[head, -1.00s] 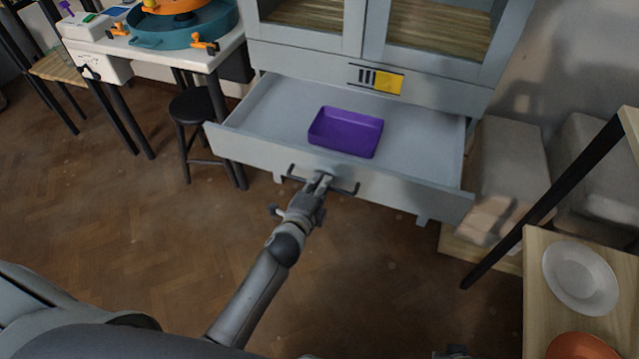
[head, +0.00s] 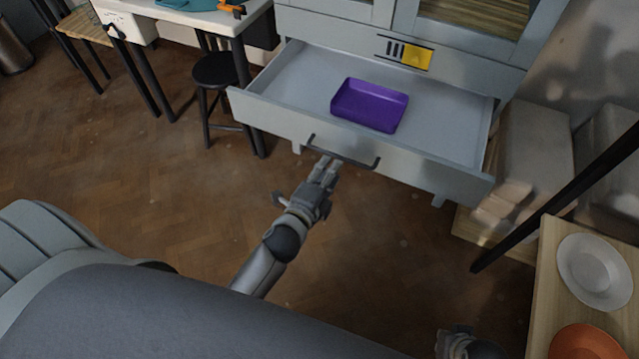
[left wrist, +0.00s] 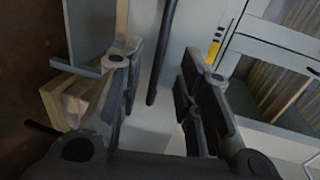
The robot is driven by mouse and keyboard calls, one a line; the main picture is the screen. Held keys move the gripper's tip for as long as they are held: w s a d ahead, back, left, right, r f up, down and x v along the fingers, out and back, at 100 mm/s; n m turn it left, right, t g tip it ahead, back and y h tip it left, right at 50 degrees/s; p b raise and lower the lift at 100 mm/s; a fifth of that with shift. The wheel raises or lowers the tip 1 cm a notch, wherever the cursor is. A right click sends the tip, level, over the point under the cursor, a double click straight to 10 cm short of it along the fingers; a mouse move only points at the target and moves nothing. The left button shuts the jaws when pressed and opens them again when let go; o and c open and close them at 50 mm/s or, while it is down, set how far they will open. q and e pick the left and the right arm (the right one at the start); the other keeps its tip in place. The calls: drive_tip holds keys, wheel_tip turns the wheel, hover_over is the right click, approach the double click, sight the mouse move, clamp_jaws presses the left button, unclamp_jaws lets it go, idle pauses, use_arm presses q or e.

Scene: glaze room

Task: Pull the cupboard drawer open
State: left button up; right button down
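The grey cupboard (head: 478,66) has its lower drawer (head: 440,174) pulled well out, with a purple tray (head: 370,106) inside. A dark bar handle (head: 345,155) runs across the drawer front. My left gripper (head: 326,166) is just in front of the handle, near its left half. In the left wrist view, my left gripper (left wrist: 161,62) has its fingers spread apart. The dark handle (left wrist: 165,45) shows in the gap between them, apparently beyond the tips and not clasped. My right gripper (head: 463,346) shows only partly at the bottom edge; its fingers are not clear.
A black stool (head: 222,72) and a white-topped table (head: 185,18) stand to the left. A wooden shelf with a white plate (head: 595,270) and an orange plate (head: 583,343) is at the right. Pale blocks (head: 530,150) lie beside the cupboard. The floor left of my arm is clear.

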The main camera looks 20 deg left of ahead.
use_arm(q)
drive_tip(key=shift+v, duration=2.6)
